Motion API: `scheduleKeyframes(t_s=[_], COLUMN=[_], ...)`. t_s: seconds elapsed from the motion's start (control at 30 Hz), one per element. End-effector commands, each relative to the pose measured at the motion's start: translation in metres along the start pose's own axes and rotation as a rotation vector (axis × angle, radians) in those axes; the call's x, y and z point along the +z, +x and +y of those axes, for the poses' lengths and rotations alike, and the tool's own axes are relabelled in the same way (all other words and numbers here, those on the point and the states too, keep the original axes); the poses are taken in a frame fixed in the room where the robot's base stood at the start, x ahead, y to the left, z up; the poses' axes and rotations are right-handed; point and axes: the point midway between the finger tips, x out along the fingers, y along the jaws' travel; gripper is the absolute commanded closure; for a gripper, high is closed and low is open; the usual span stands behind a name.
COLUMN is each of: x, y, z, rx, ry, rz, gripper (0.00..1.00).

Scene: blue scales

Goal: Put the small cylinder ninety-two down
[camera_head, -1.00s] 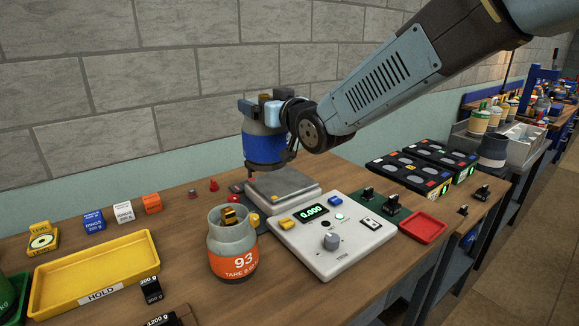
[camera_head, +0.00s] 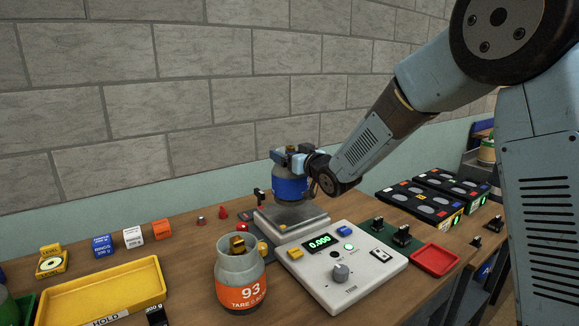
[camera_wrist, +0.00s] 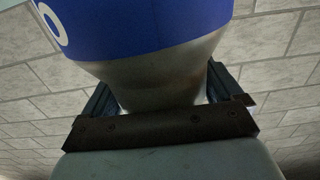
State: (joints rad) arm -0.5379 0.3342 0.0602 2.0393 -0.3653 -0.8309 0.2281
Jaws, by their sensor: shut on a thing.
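A small grey cylinder with a blue band (camera_head: 290,188) is in my gripper (camera_head: 291,156), above the scale's metal pan (camera_head: 284,220). It looks upright, and its base is close over the pan; the display reads 0.000. Its number is not readable. In the wrist view, the blue band (camera_wrist: 140,25) shows part of a white mark, and the fingers of my gripper (camera_wrist: 160,92) lie on both sides of the grey neck. A grey cylinder with an orange band marked 93 (camera_head: 240,275) stands on the bench, left of the scale's control box (camera_head: 340,268).
A yellow HOLD tray (camera_head: 90,290) lies at the left, with blue, white and orange blocks (camera_head: 133,237) behind it. A red tray (camera_head: 435,257) and black racks (camera_head: 420,207) are to the right. A stone wall (camera_head: 150,110) stands behind the bench.

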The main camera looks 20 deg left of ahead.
Motion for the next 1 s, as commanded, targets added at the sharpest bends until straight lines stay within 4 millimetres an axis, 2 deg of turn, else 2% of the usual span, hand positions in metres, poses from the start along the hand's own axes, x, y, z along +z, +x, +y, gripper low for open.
scheduleKeyframes(t_s=[0.27,0.5,0.83,0.87,0.93,1.0], x=[0.01,0.037,0.039,0.041,0.041,0.041], y=[0.006,0.006,0.005,0.005,0.005,0.005], z=[0.007,0.006,0.006,0.006,0.005,0.005], rx=[0.0,0.0,0.0,0.0,0.0,-0.001], ry=[-0.001,-0.001,-0.001,-0.001,-0.001,-0.001], rz=[0.002,0.002,0.003,0.0,0.0,0.0], gripper=[0.92,0.92,0.92,0.06,0.0,0.0])
